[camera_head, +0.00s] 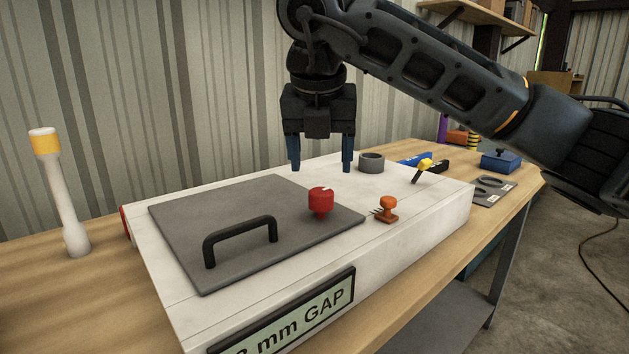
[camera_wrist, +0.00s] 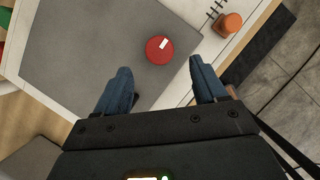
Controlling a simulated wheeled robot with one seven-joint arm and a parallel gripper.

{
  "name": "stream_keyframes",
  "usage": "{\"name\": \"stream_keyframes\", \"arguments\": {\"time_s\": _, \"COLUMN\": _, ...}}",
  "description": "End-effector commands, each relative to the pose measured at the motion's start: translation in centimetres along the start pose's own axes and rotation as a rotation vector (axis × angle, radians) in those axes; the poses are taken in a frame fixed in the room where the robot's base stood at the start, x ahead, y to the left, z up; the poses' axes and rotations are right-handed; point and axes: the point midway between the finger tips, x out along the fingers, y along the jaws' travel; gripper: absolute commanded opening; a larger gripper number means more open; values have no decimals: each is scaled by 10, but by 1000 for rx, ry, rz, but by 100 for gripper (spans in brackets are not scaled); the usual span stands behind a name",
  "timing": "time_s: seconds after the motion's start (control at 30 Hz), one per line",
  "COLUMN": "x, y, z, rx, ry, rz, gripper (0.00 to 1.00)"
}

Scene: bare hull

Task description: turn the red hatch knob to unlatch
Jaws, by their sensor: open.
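The red hatch knob (camera_head: 321,201) stands upright at the right part of the grey hatch plate (camera_head: 190,235), which lies on a white hull box. A white mark shows on the knob's top. My gripper (camera_head: 321,166) points down, open and empty, above the box and behind the knob in the head view. In the wrist view the knob (camera_wrist: 160,49) lies ahead of my gripper (camera_wrist: 164,80), in line with the space between the fingers. The fingers are apart from the knob. A black handle (camera_head: 240,238) is fixed on the plate, left of the knob.
An orange knob-like part (camera_head: 387,209) stands just right of the plate. A white post with a yellow top (camera_head: 62,195) stands on the wooden bench at left.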

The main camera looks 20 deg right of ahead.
Motion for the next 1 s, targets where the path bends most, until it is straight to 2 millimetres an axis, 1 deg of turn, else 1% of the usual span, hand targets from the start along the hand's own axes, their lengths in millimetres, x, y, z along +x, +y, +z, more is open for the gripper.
{"name": "stream_keyframes", "arguments": {"time_s": 0.3, "x": 48, "y": 1, "z": -2, "rx": -3, "ry": 5, "rz": 1, "gripper": 71}}
{"name": "stream_keyframes", "arguments": {"time_s": 0.43, "x": 62, "y": 1, "z": -1, "rx": -3, "ry": 5, "rz": 3, "gripper": 71}}
{"name": "stream_keyframes", "arguments": {"time_s": 0.6, "x": 70, "y": 1, "z": -2, "rx": -5, "ry": 4, "rz": 3, "gripper": 71}}
{"name": "stream_keyframes", "arguments": {"time_s": 0.83, "x": 71, "y": 1, "z": -2, "rx": -5, "ry": 3, "rz": 3, "gripper": 71}}
{"name": "stream_keyframes", "arguments": {"time_s": 0.87, "x": 71, "y": 1, "z": -2, "rx": -5, "ry": 3, "rz": 3, "gripper": 69}}
{"name": "stream_keyframes", "arguments": {"time_s": 1.0, "x": 71, "y": 1, "z": -2, "rx": -5, "ry": 3, "rz": 3, "gripper": 56}}
